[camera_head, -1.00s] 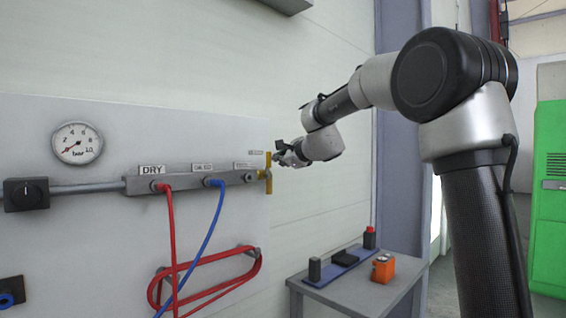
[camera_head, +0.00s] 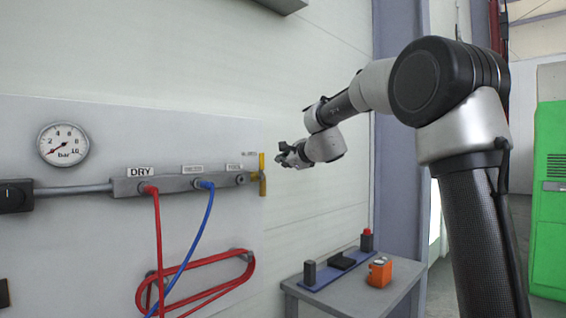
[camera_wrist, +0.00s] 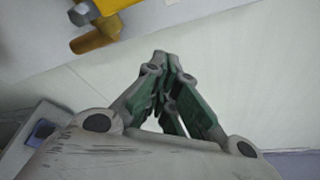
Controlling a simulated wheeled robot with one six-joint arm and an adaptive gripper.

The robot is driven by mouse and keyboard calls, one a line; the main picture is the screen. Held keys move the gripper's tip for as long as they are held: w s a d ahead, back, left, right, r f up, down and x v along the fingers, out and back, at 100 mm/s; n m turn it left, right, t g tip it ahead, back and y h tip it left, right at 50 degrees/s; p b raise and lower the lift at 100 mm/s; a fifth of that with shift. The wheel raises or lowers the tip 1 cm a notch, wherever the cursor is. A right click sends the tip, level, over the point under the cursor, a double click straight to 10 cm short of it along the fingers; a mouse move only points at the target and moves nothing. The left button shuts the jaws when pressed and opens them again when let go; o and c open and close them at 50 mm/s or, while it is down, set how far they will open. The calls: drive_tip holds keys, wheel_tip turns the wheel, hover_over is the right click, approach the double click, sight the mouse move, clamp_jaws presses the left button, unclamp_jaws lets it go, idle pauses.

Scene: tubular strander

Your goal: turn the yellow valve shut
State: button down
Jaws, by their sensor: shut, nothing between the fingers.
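The yellow valve (camera_head: 262,175) sits at the right end of the grey manifold (camera_head: 170,185) on the wall panel. Its handle stands about upright, across the line of the manifold. In the wrist view, part of the yellow valve (camera_wrist: 98,38) shows at the top left, cut off by the frame edge. My gripper (camera_head: 281,157) is just right of the valve in the head view, with a small gap between them. In the wrist view my gripper (camera_wrist: 168,62) has its fingertips together, with nothing between them, and the valve lies beyond them to the left.
Red and blue hoses (camera_head: 192,243) hang from the manifold. A small table (camera_head: 318,297) with a tool strip and an orange box (camera_head: 380,272) stands below my arm.

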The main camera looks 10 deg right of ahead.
drive_tip(key=s+a+f+v, duration=0.1)
drive_tip(key=f+v, duration=0.1)
drive_tip(key=v, duration=0.8)
drive_tip(key=s+f+n+g, duration=0.7)
drive_tip(key=s+f+n, duration=0.5)
drive_tip(key=f+n, duration=0.15)
drive_tip(key=s+d+f+n+g+h, duration=0.1)
drive_tip(key=s+d+f+n, duration=0.1)
drive_tip(key=s, duration=0.7)
drive_tip(key=s+d+f+n+g+h, duration=0.1)
drive_tip(key=s+d+f+n+h, duration=0.1)
drive_tip(key=s, duration=0.7)
drive_tip(key=s+d+f+n+g+h, duration=0.1)
drive_tip(key=s+d+f+n, duration=0.3)
drive_tip(key=s, duration=0.5)
drive_tip(key=d+f+g, duration=0.1)
drive_tip(key=d+f, duration=0.1)
drive_tip(key=d, duration=0.1)
drive_tip(key=shift+s+d+r, duration=0.1)
drive_tip(key=shift+d, duration=0.05)
